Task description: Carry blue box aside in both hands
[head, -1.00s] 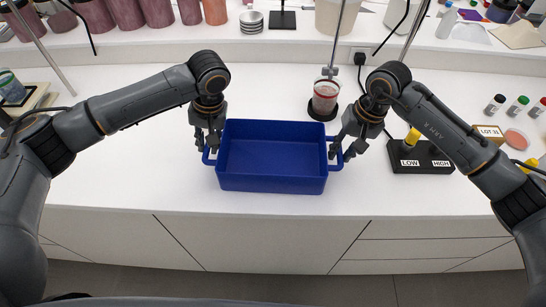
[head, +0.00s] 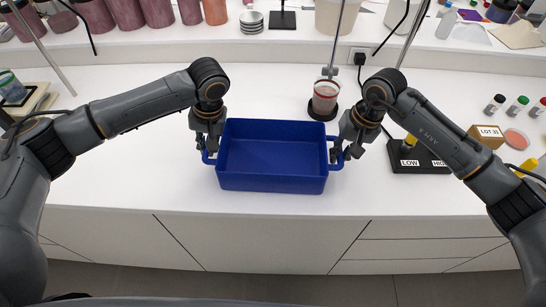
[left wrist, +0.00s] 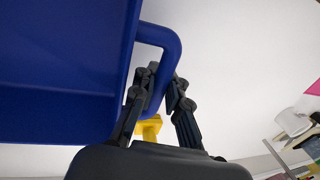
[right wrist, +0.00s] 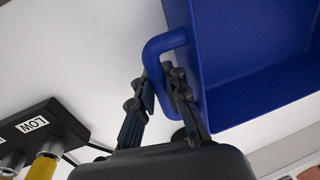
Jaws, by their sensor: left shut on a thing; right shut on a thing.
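The blue box (head: 272,183) is an open, empty rectangular bin on the white counter, with a loop handle at each short end. My left gripper (head: 208,152) is shut on its left handle; the left wrist view shows the fingers on both sides of the handle (left wrist: 172,50). My right gripper (head: 342,153) is shut on its right handle; the right wrist view shows the fingers around the handle (right wrist: 152,52). The box looks level. Whether its bottom touches the counter I cannot tell.
A black block marked LOW and HIGH (head: 408,165) stands right of the box. A red-rimmed jar (head: 326,97) on a dark base stands behind it. A LOT 31 box (head: 487,136) and small bottles are further right. The counter (head: 130,185) left of the box is clear.

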